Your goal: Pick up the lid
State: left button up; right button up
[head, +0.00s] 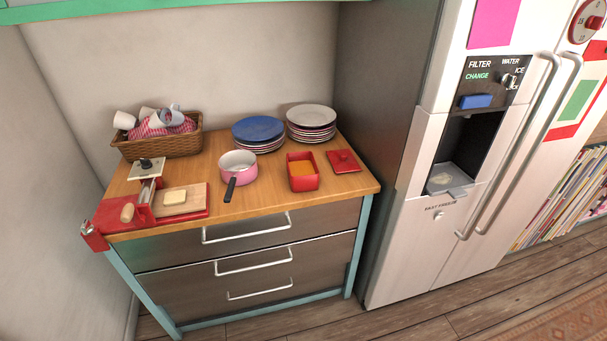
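A red square lid (343,161) with a small knob on top lies flat at the right end of the wooden countertop (265,197). Just left of it stands an open red rectangular container (302,173) with orange contents. The lid appears to be apart from the container, with nothing on top of it. Neither of my grippers is in the head view.
A pink saucepan (241,170), plate stacks (258,133) (311,122), a wicker basket (158,148) of cups, a butter board (180,200) and a red metal device (125,212) share the counter. Drawers (250,245) lie below. A fridge (430,180) stands close on the right.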

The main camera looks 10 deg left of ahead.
aim_at(343, 161)
jog(key=z, duration=1.95)
jog(key=i, duration=2.05)
jog(key=u, duration=1.65)
